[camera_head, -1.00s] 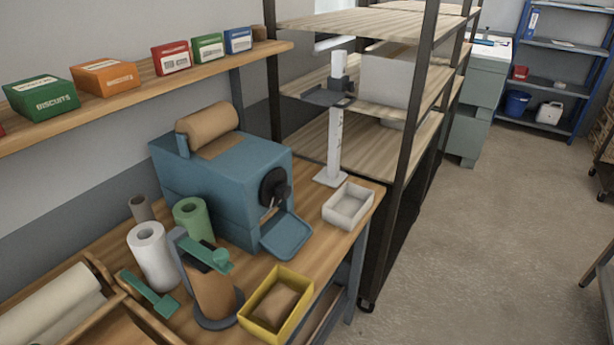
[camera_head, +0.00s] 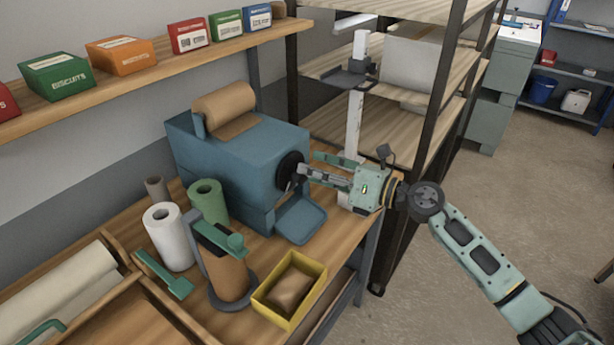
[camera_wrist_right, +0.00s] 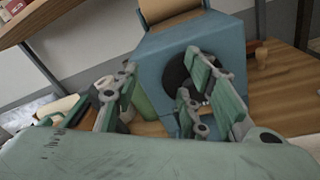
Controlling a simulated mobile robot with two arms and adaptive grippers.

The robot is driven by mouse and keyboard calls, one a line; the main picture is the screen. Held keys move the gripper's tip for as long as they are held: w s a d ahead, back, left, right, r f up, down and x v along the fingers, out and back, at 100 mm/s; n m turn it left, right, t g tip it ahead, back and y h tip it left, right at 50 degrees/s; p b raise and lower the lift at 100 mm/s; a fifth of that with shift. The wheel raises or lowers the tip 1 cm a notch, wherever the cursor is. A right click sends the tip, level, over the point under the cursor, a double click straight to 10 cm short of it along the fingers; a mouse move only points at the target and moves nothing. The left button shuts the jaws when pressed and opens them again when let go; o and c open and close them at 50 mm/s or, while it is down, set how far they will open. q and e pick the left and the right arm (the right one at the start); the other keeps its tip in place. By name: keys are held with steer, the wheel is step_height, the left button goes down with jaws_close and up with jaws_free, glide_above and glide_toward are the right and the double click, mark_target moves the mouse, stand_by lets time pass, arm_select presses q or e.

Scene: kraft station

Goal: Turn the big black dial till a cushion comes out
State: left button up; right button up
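The blue cushion machine (camera_head: 235,165) stands on the wooden bench with a brown paper roll (camera_head: 225,102) on top. Its big black dial (camera_head: 289,170) is on the front face, above an empty blue outlet tray (camera_head: 302,222). My right gripper (camera_head: 308,164) reaches in from the right with its fingertips close by the dial, partly covering it. Its fingers are spread apart. In the right wrist view the dial (camera_wrist_right: 177,76) shows behind the fingers; I cannot tell whether they touch it. My left gripper is not in view.
A yellow box (camera_head: 312,301) with a brown paper cushion (camera_head: 291,288) in it stands in front of the machine. A paper-roll stand (camera_head: 226,268), a white roll (camera_head: 168,238) and a green roll (camera_head: 208,203) stand to the left. A shelf rack (camera_head: 440,85) rises behind my right gripper.

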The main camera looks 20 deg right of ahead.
mark_target(303, 178)
steer(key=d+f+n+g+h, duration=0.2)
steer(key=d+f+n+g, duration=0.1)
steer(key=d+n, duration=0.1)
steer(key=p+x, duration=0.3)
steer(key=x, duration=0.3)
steer(key=shift+w+a+f, duration=0.15)
steer(key=shift+w, duration=0.2)
steer(key=shift+w+a+f, duration=0.2)
steer(key=shift+f, duration=0.05)
steer(key=shift+c, duration=0.5)
steer(key=shift+f+g, duration=0.15)
steer(key=shift+g, duration=0.15)
jaws_close()
